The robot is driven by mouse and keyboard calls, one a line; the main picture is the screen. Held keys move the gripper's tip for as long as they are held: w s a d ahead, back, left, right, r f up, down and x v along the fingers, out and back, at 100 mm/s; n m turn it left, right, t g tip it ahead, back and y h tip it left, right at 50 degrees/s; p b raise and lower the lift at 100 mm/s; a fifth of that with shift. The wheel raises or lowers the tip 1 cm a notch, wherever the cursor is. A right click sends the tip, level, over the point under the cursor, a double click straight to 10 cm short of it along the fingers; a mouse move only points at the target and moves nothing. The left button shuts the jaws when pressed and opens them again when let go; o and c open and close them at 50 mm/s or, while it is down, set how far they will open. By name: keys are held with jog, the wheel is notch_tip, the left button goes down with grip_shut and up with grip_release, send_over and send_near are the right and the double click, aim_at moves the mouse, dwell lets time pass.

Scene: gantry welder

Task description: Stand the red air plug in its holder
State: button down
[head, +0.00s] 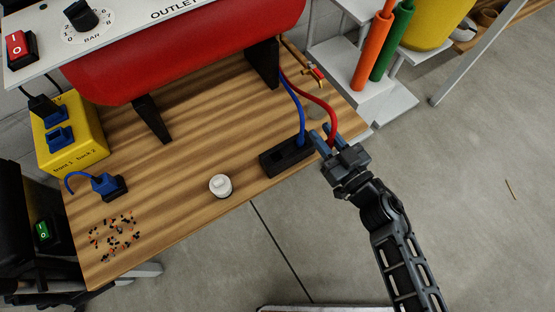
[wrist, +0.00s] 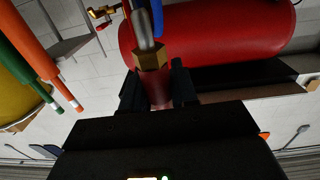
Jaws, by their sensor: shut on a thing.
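The red air plug (wrist: 152,58) shows in the wrist view with a steel tip, a brass hex collar and a red body between my fingers. My gripper (wrist: 157,92) is shut on the red body. In the head view my gripper (head: 326,138) is at the right end of the black holder (head: 285,160), with the red hose (head: 327,108) running to it. The plug itself is mostly hidden there. The blue hose (head: 299,110) runs down to the holder. I cannot tell whether the red plug touches the holder.
A red tank (head: 190,50) stands on the wooden table (head: 185,155). A white round knob-like piece (head: 220,186), scattered small bits (head: 114,237) and a yellow box (head: 70,135) are to the left. Orange (head: 371,52) and green (head: 393,40) cylinders stand at the back right.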

jog(key=b, duration=0.8)
send_over(273, 152)
notch_tip(273, 152, down, 7)
jog(key=shift+w+f, duration=0.1)
jog(key=shift+f, duration=0.1)
notch_tip(273, 152, down, 4)
jog(key=shift+b, duration=1.25)
jog(key=shift+r, duration=0.1)
jog(key=c, duration=1.3)
grip_release()
jog(key=shift+f, duration=0.2)
jog(key=shift+c, duration=0.2)
jog(key=o, duration=0.5)
jog(key=shift+r, duration=0.1)
jog(key=shift+r, duration=0.15)
jog(key=p+v, duration=0.2)
jog(key=v, duration=1)
